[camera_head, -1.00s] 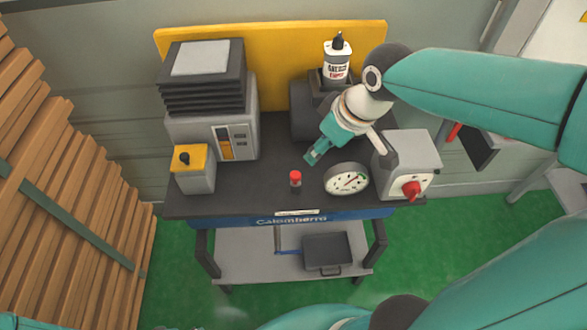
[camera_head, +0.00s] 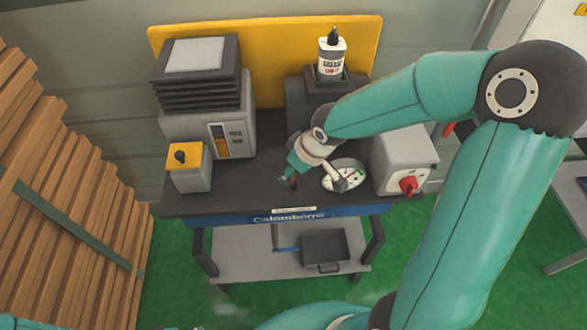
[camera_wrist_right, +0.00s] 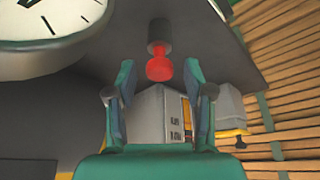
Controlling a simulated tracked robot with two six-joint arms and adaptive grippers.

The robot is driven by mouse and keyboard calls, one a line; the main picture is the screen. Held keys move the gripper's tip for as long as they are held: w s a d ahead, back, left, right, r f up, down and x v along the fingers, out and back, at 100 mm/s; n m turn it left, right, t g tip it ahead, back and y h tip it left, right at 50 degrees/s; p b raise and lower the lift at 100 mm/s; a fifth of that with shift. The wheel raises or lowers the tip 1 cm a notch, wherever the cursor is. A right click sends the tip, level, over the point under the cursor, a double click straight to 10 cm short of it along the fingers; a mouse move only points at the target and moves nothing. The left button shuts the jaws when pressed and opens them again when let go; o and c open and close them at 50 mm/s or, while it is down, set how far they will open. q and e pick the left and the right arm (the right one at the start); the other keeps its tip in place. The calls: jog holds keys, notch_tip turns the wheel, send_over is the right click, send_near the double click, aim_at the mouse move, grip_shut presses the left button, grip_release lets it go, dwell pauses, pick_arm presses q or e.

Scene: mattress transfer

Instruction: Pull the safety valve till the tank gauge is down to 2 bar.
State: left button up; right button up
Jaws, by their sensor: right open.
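The safety valve (camera_wrist_right: 159,68) shows in the right wrist view as a red knob on a dark cylindrical stem. My right gripper (camera_wrist_right: 157,80) is open, with one finger on each side of the red knob; I cannot tell whether they touch it. In the head view my right gripper (camera_head: 287,178) is over the valve's place on the bench and mostly hides it. The round white tank gauge (camera_head: 338,172) is just right of the gripper, partly covered by my wrist. Part of its dial (camera_wrist_right: 45,22) shows in the wrist view; its reading is not legible.
The dark bench (camera_head: 240,200) carries a grey machine (camera_head: 205,130), a yellow-topped box (camera_head: 188,168), a grey box with a red switch (camera_head: 400,165) and a grease can (camera_head: 331,58). Stacked planks (camera_head: 60,200) stand at the left. Green floor lies around the bench.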

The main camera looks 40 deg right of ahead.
grip_shut()
dwell(0.3)
jog(key=shift+r, duration=0.85)
grip_release()
jog(key=shift+f, duration=0.1)
jog(key=v, duration=1.2)
